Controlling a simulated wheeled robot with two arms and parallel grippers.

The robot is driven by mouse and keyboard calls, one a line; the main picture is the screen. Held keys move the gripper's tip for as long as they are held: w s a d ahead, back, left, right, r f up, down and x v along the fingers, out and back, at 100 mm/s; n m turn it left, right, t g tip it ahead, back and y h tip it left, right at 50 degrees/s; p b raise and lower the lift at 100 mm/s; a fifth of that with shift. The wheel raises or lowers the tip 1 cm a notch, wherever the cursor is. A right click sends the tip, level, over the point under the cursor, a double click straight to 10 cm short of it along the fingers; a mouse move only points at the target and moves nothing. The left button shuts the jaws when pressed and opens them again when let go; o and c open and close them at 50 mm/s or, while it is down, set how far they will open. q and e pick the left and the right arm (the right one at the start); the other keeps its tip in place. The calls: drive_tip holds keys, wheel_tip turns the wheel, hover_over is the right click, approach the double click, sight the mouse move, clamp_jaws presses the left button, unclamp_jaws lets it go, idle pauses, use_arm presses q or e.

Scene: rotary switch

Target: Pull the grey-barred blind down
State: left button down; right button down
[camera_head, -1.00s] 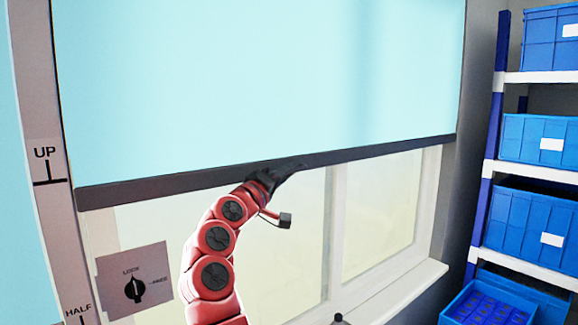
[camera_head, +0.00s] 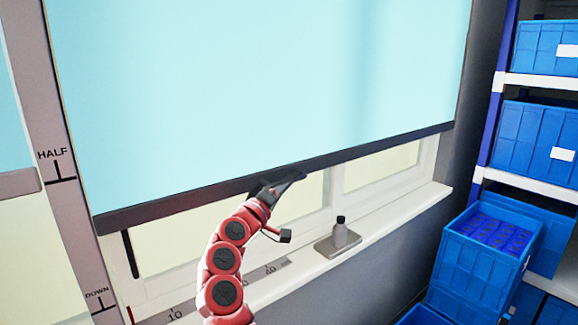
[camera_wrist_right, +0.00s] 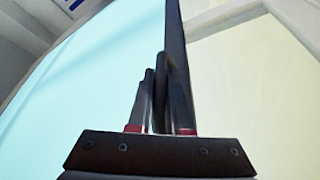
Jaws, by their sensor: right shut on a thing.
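A pale blue blind (camera_head: 260,95) hangs over the window, with a dark grey bar (camera_head: 380,145) along its bottom edge. The bar's left end is below the HALF mark (camera_head: 55,165) and above the DOWN mark (camera_head: 98,298) on the frame strip. My right gripper (camera_head: 280,185) is shut on the bar near its middle and hides a short stretch of it. In the right wrist view, the bar (camera_wrist_right: 174,30) runs between the fingers, with the blind (camera_wrist_right: 90,80) on the left. My left gripper is not in view.
Below the bar are the white window frame and sill (camera_head: 390,225). A grey block with a black knob (camera_head: 340,237) stands on the sill. A shelf with blue crates (camera_head: 490,250) stands at the right. A second blind's bar (camera_head: 18,183) shows at the far left.

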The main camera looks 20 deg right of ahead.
wheel_tip(320, 180, down, 18)
drive_tip(key=b, duration=1)
drive_tip(key=shift+f, duration=0.3)
drive_tip(key=c, duration=0.8)
unclamp_jaws()
drive_tip(key=shift+c, duration=0.2)
drive_tip(key=v, duration=1.7)
drive_tip(key=shift+s+a, duration=0.1)
drive_tip(key=shift+a, duration=0.05)
drive_tip(key=shift+s+f, duration=0.1)
drive_tip(key=shift+f, duration=0.05)
